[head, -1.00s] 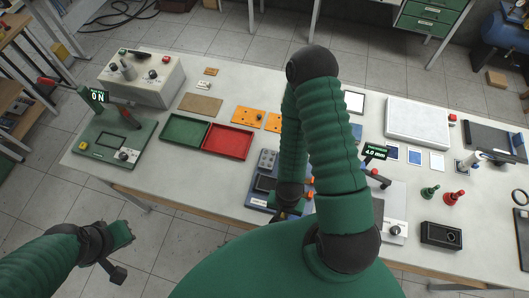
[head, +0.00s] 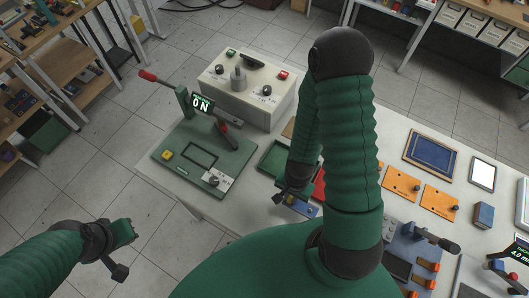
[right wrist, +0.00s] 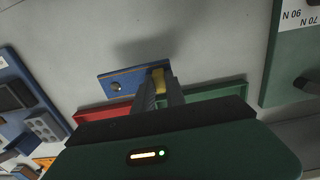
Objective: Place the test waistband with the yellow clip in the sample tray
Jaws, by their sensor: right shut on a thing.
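My right gripper (head: 284,196) is shut on the waistband piece, a flat blue plate (head: 303,208) with a dark knob. In the right wrist view its yellow clip (right wrist: 159,80) lies between the fingers, and the blue plate (right wrist: 117,85) sticks out to one side. The gripper is at the near side of the green tray (head: 272,158) and red tray (head: 319,186), which my arm partly hides. I cannot tell whether the plate touches the table. A blue panel or tray with a tan border (head: 431,157) lies at the right. My left gripper (head: 122,248) is empty, off the table.
A green test stand (head: 185,172) reading 0 N, with a lever, stands left of the gripper. A pale control box (head: 250,85) is behind it. Two orange plates (head: 401,184) and a blue-grey fixture (head: 402,268) are at the right. Bare table lies between the stand and the gripper.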

